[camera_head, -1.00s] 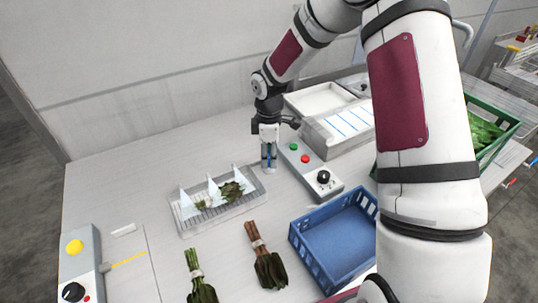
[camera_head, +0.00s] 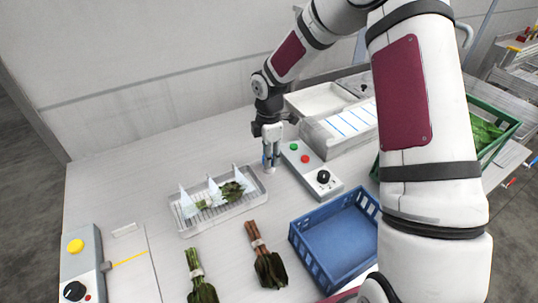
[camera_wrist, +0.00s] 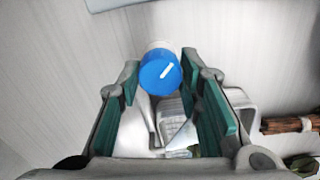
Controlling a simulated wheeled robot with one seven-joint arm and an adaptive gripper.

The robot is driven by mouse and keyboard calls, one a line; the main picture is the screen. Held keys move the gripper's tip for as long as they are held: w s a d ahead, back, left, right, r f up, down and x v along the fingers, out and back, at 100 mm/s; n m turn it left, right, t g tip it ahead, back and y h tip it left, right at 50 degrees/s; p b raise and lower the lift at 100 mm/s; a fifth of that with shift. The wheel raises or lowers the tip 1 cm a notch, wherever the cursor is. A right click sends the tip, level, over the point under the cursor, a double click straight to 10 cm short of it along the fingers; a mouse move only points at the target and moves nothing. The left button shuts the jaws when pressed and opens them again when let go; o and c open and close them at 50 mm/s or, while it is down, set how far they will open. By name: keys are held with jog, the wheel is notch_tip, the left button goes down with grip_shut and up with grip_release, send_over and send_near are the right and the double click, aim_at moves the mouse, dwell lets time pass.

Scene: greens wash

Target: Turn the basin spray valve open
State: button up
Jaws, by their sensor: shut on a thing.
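The basin spray valve has a round blue knob (camera_wrist: 160,72) with a white pointer mark, seen from above in the wrist view. The mark slants up and to the right there. A pale body shows just behind the knob. My gripper (camera_wrist: 160,78) is shut on the knob, with its teal-padded fingers on either side. In the head view my gripper (camera_head: 270,158) points down at the bench between the wire tray and the button box. The fingers mostly hide the knob there.
A wire tray (camera_head: 186,228) with clear dividers and greens stands left of my gripper. A control box (camera_head: 312,172) with green and red buttons and a black knob is close on the right. A blue crate (camera_head: 335,245) and two bundles of greens (camera_head: 266,262) lie in front.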

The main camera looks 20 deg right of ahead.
jog(key=o, duration=1.2)
jog(key=shift+c, duration=0.2)
notch_tip(320, 180, up, 12)
